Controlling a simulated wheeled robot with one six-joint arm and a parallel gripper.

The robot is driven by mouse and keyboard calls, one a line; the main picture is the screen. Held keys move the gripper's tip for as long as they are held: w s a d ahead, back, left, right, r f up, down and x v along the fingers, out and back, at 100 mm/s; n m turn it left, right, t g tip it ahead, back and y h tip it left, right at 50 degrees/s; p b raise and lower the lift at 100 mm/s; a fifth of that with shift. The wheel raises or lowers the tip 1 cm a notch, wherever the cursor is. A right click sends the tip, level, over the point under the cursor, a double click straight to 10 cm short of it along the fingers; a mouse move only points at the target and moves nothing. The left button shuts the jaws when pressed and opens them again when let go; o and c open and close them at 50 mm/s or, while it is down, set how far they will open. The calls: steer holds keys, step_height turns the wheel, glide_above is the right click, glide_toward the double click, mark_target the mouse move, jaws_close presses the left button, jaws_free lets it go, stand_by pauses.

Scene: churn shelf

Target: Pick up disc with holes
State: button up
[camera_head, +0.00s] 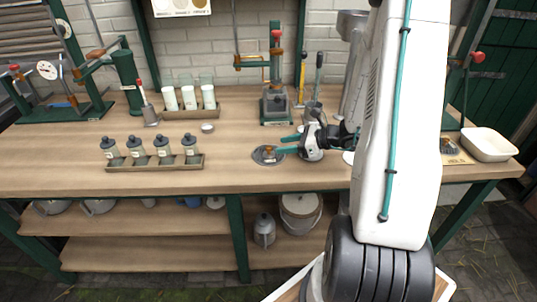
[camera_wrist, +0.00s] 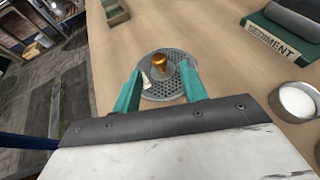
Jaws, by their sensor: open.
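The disc with holes (camera_wrist: 170,87) is a round grey perforated plate with an orange-brown knob (camera_wrist: 161,66) standing up from it and a small white tag (camera_wrist: 146,80) beside the knob. In the head view the disc (camera_head: 268,155) lies flat on the wooden bench near its front middle. My gripper (camera_wrist: 161,85) is open, with its teal fingers reaching over the near part of the disc, one on each side of the knob. In the head view my gripper (camera_head: 284,145) comes in from the right, close to the disc. Contact with the knob cannot be told.
A tray of grey bottles (camera_head: 180,163) stands left of the disc, and a rack with white-filled glasses (camera_head: 191,106) behind it. A green stand labelled SEDIMENT (camera_wrist: 280,40) and a white round dish (camera_wrist: 298,100) are to the right in the wrist view.

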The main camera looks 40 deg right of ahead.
mark_target(271, 147)
steer(key=x, duration=0.6)
steer(key=shift+w+a+f, duration=0.15)
steer(key=shift+w+a, duration=0.05)
steer(key=shift+c, duration=0.3)
jaws_close()
